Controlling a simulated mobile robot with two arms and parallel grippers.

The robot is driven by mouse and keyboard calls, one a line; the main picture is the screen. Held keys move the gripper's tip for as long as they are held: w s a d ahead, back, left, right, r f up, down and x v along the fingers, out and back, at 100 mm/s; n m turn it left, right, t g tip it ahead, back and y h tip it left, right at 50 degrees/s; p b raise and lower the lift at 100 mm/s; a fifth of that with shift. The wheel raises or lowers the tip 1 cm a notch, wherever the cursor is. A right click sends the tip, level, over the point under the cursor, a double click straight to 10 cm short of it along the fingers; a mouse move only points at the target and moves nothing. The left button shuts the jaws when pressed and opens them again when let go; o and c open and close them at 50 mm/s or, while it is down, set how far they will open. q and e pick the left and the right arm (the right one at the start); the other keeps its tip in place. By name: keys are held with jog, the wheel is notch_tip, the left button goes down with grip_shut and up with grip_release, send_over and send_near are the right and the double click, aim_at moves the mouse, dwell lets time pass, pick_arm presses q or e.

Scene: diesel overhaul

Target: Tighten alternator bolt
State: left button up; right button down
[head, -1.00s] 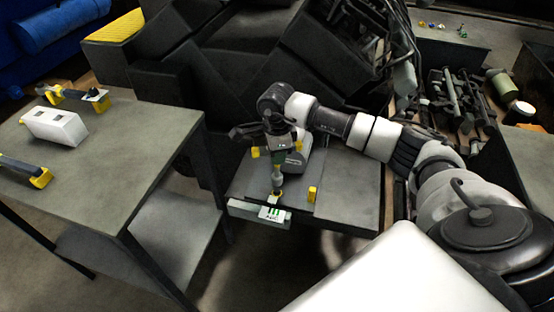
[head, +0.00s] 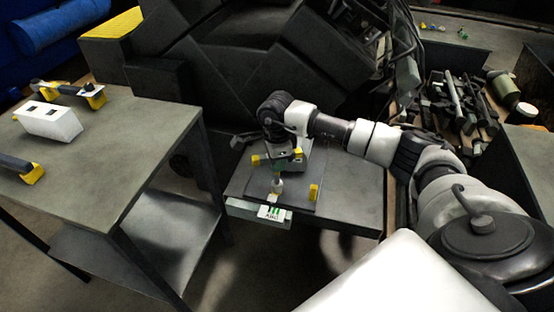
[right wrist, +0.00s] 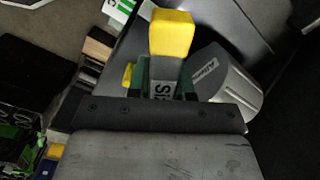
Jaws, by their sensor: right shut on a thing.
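My right gripper (head: 278,158) is over the small low table, pointing down. In the right wrist view its fingers (right wrist: 160,82) are shut on a grey tool with a yellow end (right wrist: 172,33); part of its lettering shows. In the head view the tool's lower part (head: 277,185) reaches down close to the plate; whether it touches a bolt cannot be told. A grey rounded body with a label (right wrist: 225,80), perhaps the alternator, lies right beside the tool. In the head view the gripper partly hides this body. No bolt can be made out. My left gripper is not in view.
A small yellow block (head: 314,192) stands on the low table (head: 350,205), right of the tool. A white label with green marks (head: 271,212) is on its front edge. The left bench (head: 120,160) holds a white box (head: 48,122) and yellow-ended tools. Dark machinery stands behind.

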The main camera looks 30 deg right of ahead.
jog(key=shift+f, duration=0.35)
jog(key=shift+r, duration=0.15)
jog(key=m+p, duration=0.1)
jog(key=m, duration=0.2)
jog(key=shift+r, duration=0.1)
jog(key=m+p, duration=0.1)
jog(key=m, duration=0.2)
jog(key=m+p, duration=0.1)
jog(key=m, duration=0.3)
jog(key=shift+m, duration=0.4)
jog(key=m+p, duration=0.2)
jog(key=m, duration=0.3)
jog(key=shift+m+p, duration=0.4)
jog(key=m+p, duration=0.2)
jog(key=m, duration=0.2)
jog(key=shift+a+m, duration=0.1)
jog(key=shift+m, duration=0.2)
jog(key=shift+f, duration=0.25)
jog(key=shift+b, duration=0.35)
jog(key=c, duration=1.5)
grip_release()
grip_shut()
